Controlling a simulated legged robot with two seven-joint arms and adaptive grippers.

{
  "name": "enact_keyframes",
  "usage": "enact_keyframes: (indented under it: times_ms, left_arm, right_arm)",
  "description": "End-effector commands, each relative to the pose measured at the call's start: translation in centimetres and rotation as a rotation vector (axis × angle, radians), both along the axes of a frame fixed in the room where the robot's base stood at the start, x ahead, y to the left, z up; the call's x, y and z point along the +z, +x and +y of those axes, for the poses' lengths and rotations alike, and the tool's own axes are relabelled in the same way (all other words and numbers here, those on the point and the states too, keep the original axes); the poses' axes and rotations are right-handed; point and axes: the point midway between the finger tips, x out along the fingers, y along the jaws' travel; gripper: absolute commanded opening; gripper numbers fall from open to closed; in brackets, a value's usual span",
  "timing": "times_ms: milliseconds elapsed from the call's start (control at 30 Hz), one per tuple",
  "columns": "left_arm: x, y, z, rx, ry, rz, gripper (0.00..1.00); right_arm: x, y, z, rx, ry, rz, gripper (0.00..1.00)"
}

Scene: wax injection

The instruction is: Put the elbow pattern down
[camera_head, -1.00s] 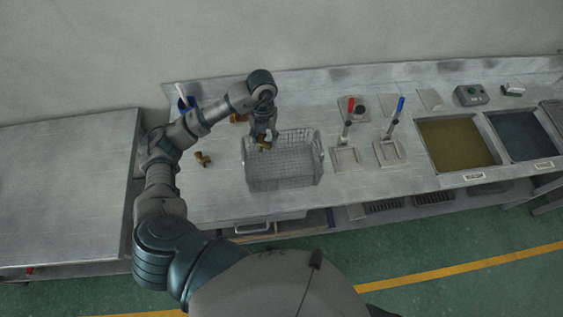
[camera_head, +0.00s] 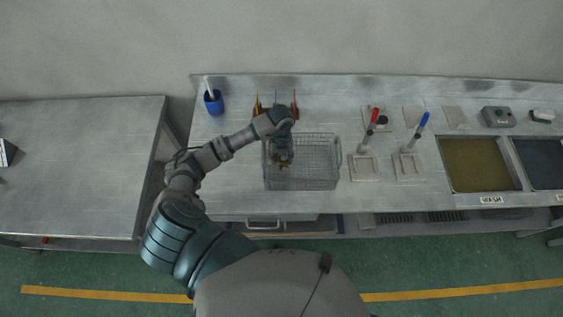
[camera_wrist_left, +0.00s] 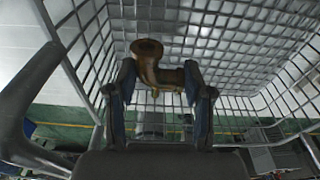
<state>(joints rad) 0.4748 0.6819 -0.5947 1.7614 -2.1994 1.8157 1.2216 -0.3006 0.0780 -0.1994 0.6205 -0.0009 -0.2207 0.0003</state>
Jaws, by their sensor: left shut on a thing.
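The elbow pattern is a brown, bent pipe piece (camera_wrist_left: 158,70), seen between my fingers in the left wrist view and as a small brown spot (camera_head: 282,165) in the head view. My left gripper (camera_head: 282,158) is shut on it; the fingers also show in the left wrist view (camera_wrist_left: 160,92). The gripper is over the left part of the wire basket (camera_head: 325,165), and mesh surrounds it in the wrist view. I cannot tell whether the pattern touches the basket floor. My right gripper is not in view.
A blue cup (camera_head: 214,103) stands at the back left of the bench. Red-handled (camera_head: 371,125) and blue-handled (camera_head: 418,130) tools stand right of the basket, before the wash tank (camera_head: 480,165). The bench left of the basket (camera_head: 225,185) is clear.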

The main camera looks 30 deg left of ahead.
Motion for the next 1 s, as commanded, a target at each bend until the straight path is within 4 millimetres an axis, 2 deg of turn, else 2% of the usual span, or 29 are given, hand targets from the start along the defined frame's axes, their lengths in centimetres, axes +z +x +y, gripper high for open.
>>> enact_keyframes:
  times_ms: [267, 600, 633, 700, 733, 1000]
  left_arm:
    - [-3.5, -0.1, -0.3, 0.000, 0.002, 0.003, 0.25]
    - [-4.0, -0.1, 0.0, -0.001, 0.000, 0.001, 0.25]
    - [-4.1, -0.1, 0.0, -0.001, 0.000, 0.001, 0.53]
    - [-4.0, -0.1, 0.0, -0.001, 0.000, 0.001, 0.71]
    - [-4.0, -0.1, 0.0, -0.001, 0.000, 0.001, 0.76]
    - [-3.9, -0.1, 0.0, -0.001, 0.000, 0.001, 0.76]
  right_arm:
    - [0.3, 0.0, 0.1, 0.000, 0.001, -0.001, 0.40]
    - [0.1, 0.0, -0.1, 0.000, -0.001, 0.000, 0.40]
    - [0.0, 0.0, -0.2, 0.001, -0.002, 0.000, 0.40]
    - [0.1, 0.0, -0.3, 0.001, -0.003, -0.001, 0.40]
    - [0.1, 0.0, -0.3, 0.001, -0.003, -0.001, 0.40]
    - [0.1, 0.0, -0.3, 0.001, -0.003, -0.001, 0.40]
